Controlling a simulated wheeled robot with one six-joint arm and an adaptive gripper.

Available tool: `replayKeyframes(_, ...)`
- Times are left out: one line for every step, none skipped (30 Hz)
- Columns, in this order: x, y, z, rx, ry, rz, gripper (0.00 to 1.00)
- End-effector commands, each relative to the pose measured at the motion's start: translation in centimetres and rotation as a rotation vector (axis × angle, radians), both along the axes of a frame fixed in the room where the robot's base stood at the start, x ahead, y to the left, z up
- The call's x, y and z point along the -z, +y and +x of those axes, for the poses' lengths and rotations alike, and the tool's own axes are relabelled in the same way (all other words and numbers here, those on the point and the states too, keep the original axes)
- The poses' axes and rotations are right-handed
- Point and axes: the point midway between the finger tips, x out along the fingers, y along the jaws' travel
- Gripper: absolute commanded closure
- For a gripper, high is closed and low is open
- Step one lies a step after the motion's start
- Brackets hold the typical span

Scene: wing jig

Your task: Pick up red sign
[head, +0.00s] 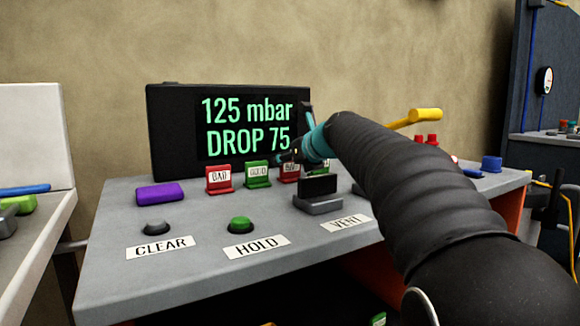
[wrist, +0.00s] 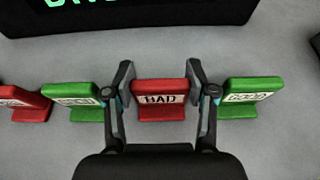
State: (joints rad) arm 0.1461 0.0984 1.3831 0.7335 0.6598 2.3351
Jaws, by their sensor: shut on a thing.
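A red sign (wrist: 160,87) with a white "BAD" label stands upright on the grey bench, in the middle of the wrist view. My gripper (wrist: 160,92) has one finger on each side of it and is shut on it. The same sign (head: 289,172) shows in the head view, partly hidden by my gripper (head: 296,157). A second red sign (head: 219,179) labelled "BAD" stands further left in the head view. It shows at the left edge of the wrist view (wrist: 28,104).
A green sign (wrist: 77,102) stands just left of my gripper and another green sign (wrist: 250,97) just right. A black display (head: 170,130) stands behind. A dark block on a grey base (head: 318,205), a purple block (head: 160,194) and labelled buttons sit nearby.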

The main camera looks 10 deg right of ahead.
Motion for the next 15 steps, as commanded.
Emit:
replayKeyframes(-0.2,0.0,0.0,0.000,0.000,0.000,0.78)
replayKeyframes(-0.3,0.0,0.0,0.000,0.000,-0.001,0.78)
replayKeyframes(-0.6,0.0,0.0,0.000,0.000,-0.001,0.78)
replayKeyframes(-0.8,0.0,0.0,-0.001,-0.001,-0.002,0.78)
replayKeyframes(-1.1,0.0,0.0,-0.001,-0.001,-0.002,0.78)
replayKeyframes(-1.6,0.0,0.0,-0.001,-0.002,-0.001,0.78)
replayKeyframes(-2.0,0.0,0.0,0.000,-0.002,0.000,0.78)
replayKeyframes(-2.5,0.0,0.0,0.001,-0.003,0.000,0.78)
replayKeyframes(-3.2,0.0,0.0,0.000,-0.004,-0.001,0.78)
replayKeyframes(-3.9,0.0,0.0,0.000,-0.004,-0.001,0.78)
replayKeyframes(-4.6,0.0,0.0,-0.001,-0.002,-0.001,0.78)
replayKeyframes(-4.9,-0.9,-0.2,0.005,-0.003,0.000,0.78)
replayKeyframes(-5.1,-1.6,-0.4,0.006,-0.002,0.000,0.78)
replayKeyframes(-5.5,-2.2,-0.6,0.006,-0.002,0.000,0.78)
replayKeyframes(-6.0,-3.1,-0.9,0.006,-0.002,0.000,0.78)
